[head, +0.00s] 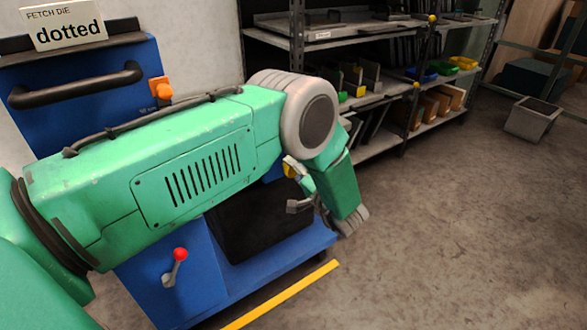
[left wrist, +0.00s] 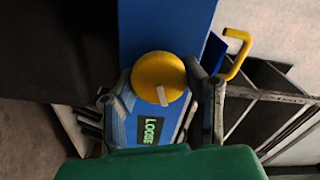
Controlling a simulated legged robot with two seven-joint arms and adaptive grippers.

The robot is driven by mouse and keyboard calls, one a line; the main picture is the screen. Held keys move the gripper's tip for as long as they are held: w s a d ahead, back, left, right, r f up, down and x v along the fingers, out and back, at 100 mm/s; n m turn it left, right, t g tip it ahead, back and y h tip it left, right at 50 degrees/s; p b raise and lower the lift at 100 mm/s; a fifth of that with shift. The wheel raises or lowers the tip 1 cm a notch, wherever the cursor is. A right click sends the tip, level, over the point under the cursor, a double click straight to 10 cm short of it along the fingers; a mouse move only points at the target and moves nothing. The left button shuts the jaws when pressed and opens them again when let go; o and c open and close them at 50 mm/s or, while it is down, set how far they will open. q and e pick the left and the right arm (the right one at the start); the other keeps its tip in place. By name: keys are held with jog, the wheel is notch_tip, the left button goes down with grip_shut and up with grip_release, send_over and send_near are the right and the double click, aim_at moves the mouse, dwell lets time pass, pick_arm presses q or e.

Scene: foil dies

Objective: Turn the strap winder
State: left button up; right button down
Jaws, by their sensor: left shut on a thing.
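The strap winder (left wrist: 157,72) is a round yellow knob with a pale pointer mark, on a blue post in the left wrist view. The pointer is toward the lower side, near a dark label reading LOOSE in green (left wrist: 151,130). My left gripper (left wrist: 163,84) is shut on the knob, with one finger on each side. In the head view my left gripper (head: 293,186) is at the right side of the blue cart, partly hidden by my arm. Only a sliver of yellow shows there. My right gripper is in neither view.
The blue cart (head: 196,268) carries a black block (head: 250,228), a red-tipped lever (head: 177,262) and a sign reading FETCH DIE dotted (head: 63,24). A yellow bent handle (left wrist: 237,52) is close to the right finger.

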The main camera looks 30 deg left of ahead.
pick_arm(q)
jog(key=shift+d+f, duration=0.1)
jog(key=shift+d, duration=0.1)
jog(key=o, duration=1.2)
jog(key=shift+w+f, duration=0.1)
jog(key=shift+w, duration=0.05)
jog(key=shift+c, duration=0.2)
jog(key=v, duration=1.2)
